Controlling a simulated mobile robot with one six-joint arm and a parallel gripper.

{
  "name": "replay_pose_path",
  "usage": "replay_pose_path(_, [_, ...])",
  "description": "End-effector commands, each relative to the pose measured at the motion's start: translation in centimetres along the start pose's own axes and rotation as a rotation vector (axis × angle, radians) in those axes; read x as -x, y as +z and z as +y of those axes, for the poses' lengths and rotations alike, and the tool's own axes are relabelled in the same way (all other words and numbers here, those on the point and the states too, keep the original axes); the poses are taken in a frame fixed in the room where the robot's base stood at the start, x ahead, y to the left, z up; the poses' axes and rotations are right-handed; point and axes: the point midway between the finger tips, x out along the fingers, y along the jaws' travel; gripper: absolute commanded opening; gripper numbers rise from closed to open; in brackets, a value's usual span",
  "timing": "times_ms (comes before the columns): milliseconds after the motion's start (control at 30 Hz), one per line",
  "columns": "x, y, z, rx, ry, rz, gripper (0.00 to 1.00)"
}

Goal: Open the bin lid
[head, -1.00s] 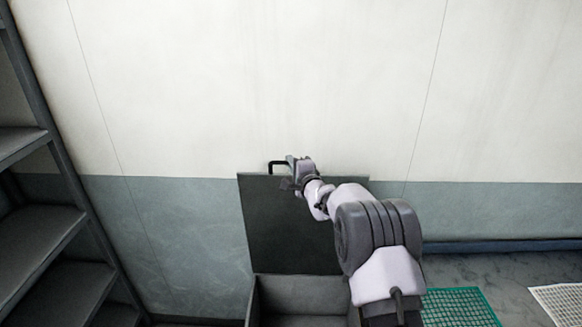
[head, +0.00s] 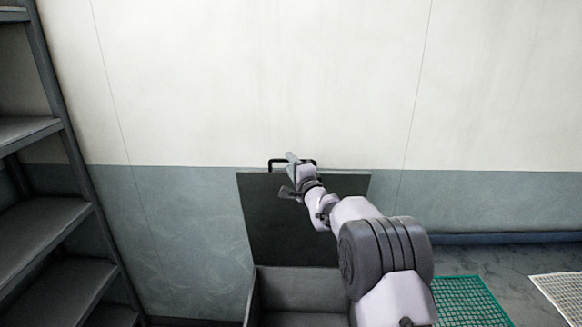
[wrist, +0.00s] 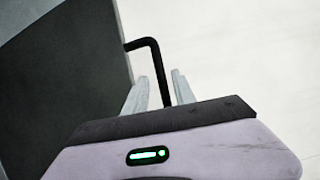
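The bin lid (head: 275,220) is a dark flat panel standing raised against the wall behind the grey bin (head: 300,284), whose inside shows below it. A black bar handle (head: 274,163) sticks up from the lid's top edge. My gripper (head: 288,175) is at this top edge, beside the handle, with its fingers spread. In the wrist view the two pale fingers (wrist: 161,78) are apart and the black handle (wrist: 151,44) runs between them in the picture. I cannot tell whether either finger touches it. My arm hides the lid's right part.
A dark metal shelf rack (head: 60,225) stands at the left. The wall (head: 220,80) is close behind the lid. A green mesh mat (head: 468,302) and a white mesh mat (head: 562,294) lie on the floor at the right.

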Motion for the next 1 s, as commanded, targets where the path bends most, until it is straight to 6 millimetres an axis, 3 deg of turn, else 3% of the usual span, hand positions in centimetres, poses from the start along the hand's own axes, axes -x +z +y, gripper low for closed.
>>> replay_pose_path(367, [0.7,0.0,0.0,0.0,0.0,0.0,0.34])
replay_pose_path(467, [2.8,-0.1,0.1,0.0,0.001,0.001,0.34])
replay_pose_path(800, [13.9,-0.1,0.2,0.0,0.0,0.002,0.34])
replay_pose_path(1000, [17.0,-0.1,0.1,0.0,0.0,0.001,0.34])
